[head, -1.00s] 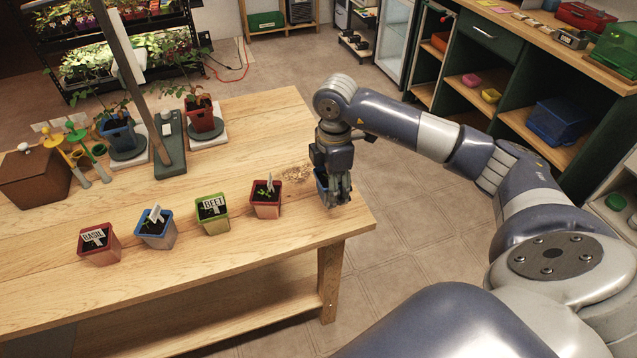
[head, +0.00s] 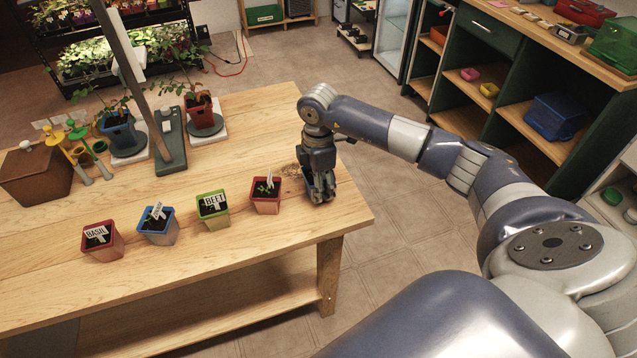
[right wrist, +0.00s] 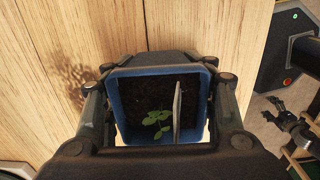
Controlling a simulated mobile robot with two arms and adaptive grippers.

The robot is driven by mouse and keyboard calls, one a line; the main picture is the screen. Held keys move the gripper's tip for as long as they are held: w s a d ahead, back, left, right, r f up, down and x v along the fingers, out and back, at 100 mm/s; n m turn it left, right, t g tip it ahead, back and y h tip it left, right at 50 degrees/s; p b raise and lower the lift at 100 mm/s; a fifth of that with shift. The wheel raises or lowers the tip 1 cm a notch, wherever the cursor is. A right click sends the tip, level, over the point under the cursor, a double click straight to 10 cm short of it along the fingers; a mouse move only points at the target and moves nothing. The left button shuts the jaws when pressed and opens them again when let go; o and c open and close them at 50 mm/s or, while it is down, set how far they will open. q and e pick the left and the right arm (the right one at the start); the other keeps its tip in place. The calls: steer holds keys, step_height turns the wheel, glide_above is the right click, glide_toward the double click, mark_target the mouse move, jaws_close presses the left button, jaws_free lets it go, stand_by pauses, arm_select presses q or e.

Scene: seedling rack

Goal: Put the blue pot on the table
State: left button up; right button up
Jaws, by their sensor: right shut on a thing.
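My right gripper (head: 322,193) is shut on a blue pot and points down over the right end of the wooden table (head: 240,255). In the right wrist view, the blue pot (right wrist: 126,106) sits upright between the fingers, with dark soil, a small green seedling and a pale label seen edge-on. In the head view the fingers hide most of this pot, and I cannot tell whether its base touches the table. Another blue pot (head: 160,236) with a label stands in the row to the left.
A red pot (head: 266,198) stands close to the left of my right gripper. A green pot (head: 214,218) labelled BEET and a red pot (head: 102,251) labelled BASIL continue the row. A brown soil stain (head: 290,169) lies behind. The table's right edge is close by.

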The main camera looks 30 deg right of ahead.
steer(key=o, duration=1.2)
steer(key=shift+f, duration=0.1)
steer(key=shift+c, duration=0.2)
steer(key=shift+r, duration=0.35)
step_height(320, 180, up, 12)
steer(key=shift+f+b, duration=0.15)
steer(key=shift+b, duration=0.6)
